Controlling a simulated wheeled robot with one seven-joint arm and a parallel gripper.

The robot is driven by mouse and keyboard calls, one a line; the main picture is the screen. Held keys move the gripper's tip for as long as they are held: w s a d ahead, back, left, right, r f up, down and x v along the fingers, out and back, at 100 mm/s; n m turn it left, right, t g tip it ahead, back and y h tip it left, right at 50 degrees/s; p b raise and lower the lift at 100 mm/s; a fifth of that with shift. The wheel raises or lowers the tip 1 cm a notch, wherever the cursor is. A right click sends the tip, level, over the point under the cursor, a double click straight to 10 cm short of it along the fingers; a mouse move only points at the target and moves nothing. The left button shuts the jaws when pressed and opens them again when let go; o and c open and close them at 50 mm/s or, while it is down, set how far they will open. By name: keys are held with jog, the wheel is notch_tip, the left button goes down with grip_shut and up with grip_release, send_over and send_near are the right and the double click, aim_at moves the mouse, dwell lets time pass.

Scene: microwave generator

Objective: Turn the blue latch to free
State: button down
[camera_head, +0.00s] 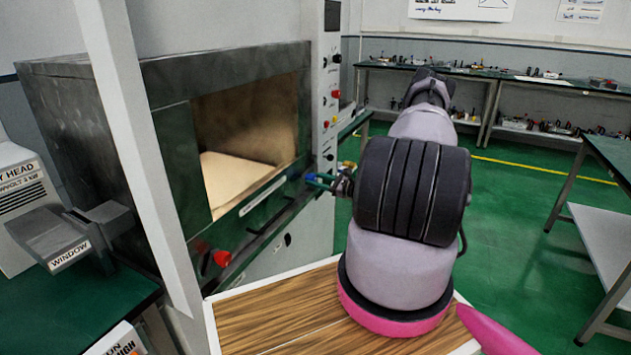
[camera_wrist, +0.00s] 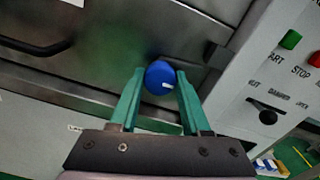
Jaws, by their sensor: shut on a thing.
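The blue latch (camera_wrist: 158,78) is a round knob with a short white mark on its face, on the front of the metal generator. My gripper (camera_wrist: 160,82) has its two green fingers on either side of the knob and is shut on it. In the head view, my gripper (camera_head: 325,180) reaches the lower right corner of the generator front, and a little of the blue latch (camera_head: 312,176) shows between the fingers. My arm hides part of that area.
The generator's chamber (camera_head: 250,125) shows as an opening with a pale board inside. A control panel (camera_head: 329,100) with buttons stands right of it. A red knob (camera_head: 222,258) sticks out at the lower left. A white post (camera_head: 140,150) stands in front. Green floor (camera_head: 510,200) is free at right.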

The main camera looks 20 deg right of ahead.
jog(key=m, duration=0.6)
jog(key=shift+m, duration=0.3)
jog(key=m, duration=0.5)
jog(key=shift+m, duration=0.4)
jog(key=shift+c, duration=1.8)
grip_release()
jog(key=shift+d, duration=0.1)
jog(key=v, duration=1)
jog(key=shift+s+d, duration=0.2)
jog(key=shift+s, duration=0.15)
